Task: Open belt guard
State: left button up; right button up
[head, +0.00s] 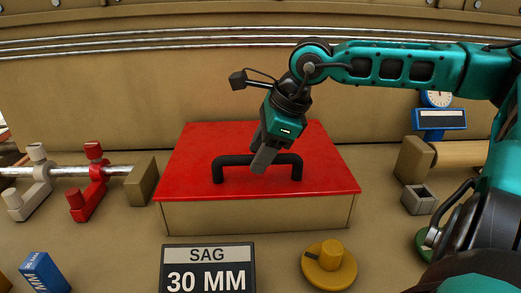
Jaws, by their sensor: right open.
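The belt guard (200,150) is a box with a red top and tan sides, standing in the middle of the head view; its lid looks shut. A black bar handle (230,160) stands up from the red top. My right gripper (262,160) points down at the handle's middle, its fingers overlapping the bar in the picture. The fingers are open; I cannot tell whether they touch the bar, as they hide part of it. My left gripper is not in view.
A "SAG 30 MM" sign (208,268) and a yellow knob (329,265) are in front of the guard. Red (90,182) and white (32,182) clamps sit on a rod at left. A blue gauge (440,117) and grey cup (418,199) are at right.

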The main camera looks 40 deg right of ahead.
grip_shut()
dwell(0.3)
dwell(0.3)
